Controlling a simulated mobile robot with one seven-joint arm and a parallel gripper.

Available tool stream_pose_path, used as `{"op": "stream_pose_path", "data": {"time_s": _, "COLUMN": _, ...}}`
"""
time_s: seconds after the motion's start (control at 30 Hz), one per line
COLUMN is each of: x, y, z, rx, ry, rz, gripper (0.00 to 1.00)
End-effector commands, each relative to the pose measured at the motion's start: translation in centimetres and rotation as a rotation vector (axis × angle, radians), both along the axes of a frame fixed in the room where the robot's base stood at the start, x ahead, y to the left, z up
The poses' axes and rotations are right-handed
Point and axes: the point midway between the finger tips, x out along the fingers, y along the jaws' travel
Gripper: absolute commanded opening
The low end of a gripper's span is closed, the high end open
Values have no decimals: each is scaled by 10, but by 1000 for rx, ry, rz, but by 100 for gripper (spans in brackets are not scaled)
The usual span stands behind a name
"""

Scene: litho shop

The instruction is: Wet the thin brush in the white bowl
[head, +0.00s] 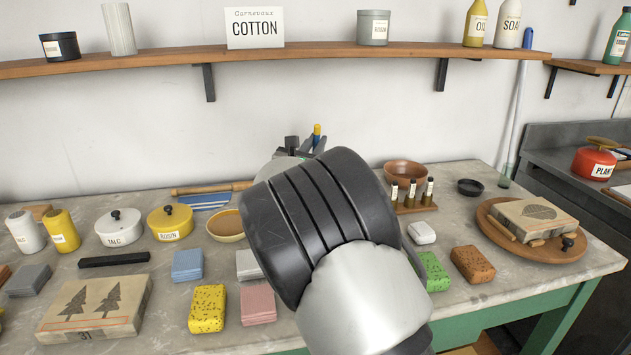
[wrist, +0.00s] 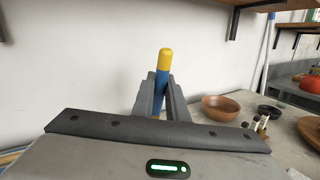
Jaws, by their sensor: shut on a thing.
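My gripper (head: 312,145) is raised above the back of the table, partly hidden behind my own arm. In the wrist view my gripper (wrist: 161,97) is shut on a slim blue stick with a yellow end, which looks like the brush (wrist: 164,62). The brush (head: 317,130) also shows in the head view as a small yellow and blue tip above the fingers. It stands about upright, yellow end up; its lower end and bristles are hidden. I see no white bowl; my arm hides the middle of the table.
A yellow-rimmed bowl (head: 227,237) stands left of my arm, and a brown bowl (head: 405,180) right of it, near small bottles on a stand (head: 414,207). Lidded pots, sponges and stone blocks crowd the front. A shelf (head: 300,53) runs along the wall above.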

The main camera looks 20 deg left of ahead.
Motion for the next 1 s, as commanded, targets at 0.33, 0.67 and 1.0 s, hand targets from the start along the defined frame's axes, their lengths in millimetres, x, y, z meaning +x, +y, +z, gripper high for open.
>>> {"op": "stream_pose_path", "data": {"time_s": 0.33, "x": 0, "y": 0, "z": 10, "rx": 0, "ry": -1, "rz": 0, "gripper": 0}}
{"op": "stream_pose_path", "data": {"time_s": 0.67, "x": 0, "y": 0, "z": 40, "rx": 1, "ry": -1, "rz": -1, "gripper": 0}}
{"op": "stream_pose_path", "data": {"time_s": 1.0, "x": 0, "y": 0, "z": 40, "rx": 0, "ry": 0, "rz": 0, "gripper": 0}}
